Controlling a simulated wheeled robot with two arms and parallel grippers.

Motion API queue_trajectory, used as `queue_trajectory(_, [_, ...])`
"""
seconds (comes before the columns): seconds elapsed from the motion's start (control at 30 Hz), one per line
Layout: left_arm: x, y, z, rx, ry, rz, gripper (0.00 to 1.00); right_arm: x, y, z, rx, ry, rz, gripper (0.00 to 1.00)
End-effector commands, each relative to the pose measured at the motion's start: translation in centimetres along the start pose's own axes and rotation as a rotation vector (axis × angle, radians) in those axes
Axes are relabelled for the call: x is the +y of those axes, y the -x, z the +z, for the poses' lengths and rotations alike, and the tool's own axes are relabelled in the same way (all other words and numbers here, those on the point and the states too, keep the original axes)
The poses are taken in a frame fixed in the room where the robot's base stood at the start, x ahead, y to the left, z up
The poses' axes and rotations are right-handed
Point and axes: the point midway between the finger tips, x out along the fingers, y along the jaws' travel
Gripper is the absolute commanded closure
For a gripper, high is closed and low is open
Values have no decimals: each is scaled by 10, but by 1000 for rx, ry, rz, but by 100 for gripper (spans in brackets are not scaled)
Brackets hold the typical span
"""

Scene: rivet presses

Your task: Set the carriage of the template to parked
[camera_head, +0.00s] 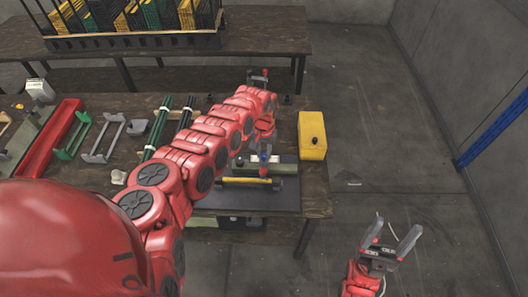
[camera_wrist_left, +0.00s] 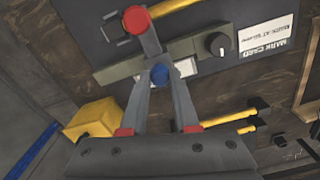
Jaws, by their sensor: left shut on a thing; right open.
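The template is a green bar (camera_wrist_left: 120,65) with a black round knob (camera_wrist_left: 218,44), seen in the left wrist view on a dark mat (camera_wrist_left: 60,25). In the head view the bar (camera_head: 285,168) lies near the table's right end. My left gripper (camera_wrist_left: 160,75) points down at the bar, its fingers closed around a small blue ball knob (camera_wrist_left: 160,72). A grey piece with a red ball (camera_wrist_left: 136,20) stands just beyond the fingertips. Which part is the carriage I cannot tell for sure. My right gripper (camera_head: 394,234) is open and empty, off the table at lower right.
A yellow box (camera_head: 312,135) stands right of the bar. A yellow-and-black bar (camera_head: 248,181) lies in front of it. A white card (camera_wrist_left: 267,36) lies near the knob. My left arm hides part of the table; a red tray (camera_head: 50,138) lies at left.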

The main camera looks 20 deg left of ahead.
Motion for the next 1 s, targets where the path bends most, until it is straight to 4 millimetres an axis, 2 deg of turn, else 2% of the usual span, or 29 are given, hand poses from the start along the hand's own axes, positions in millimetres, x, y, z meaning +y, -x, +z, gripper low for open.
queue_trajectory(0.83, [0, 0, 0, 1, 0, 0, 100, 0, 0, 0, 0, 0, 0, 29])
queue_trajectory(0.93, [5, -2, -2, 2, -1, 0, 100, 0, 6, 1, 0, 0, 0, 29])
queue_trajectory(1.0, [16, -6, -7, 6, -4, 0, 100, -1, 18, 3, 0, 0, 0, 29])
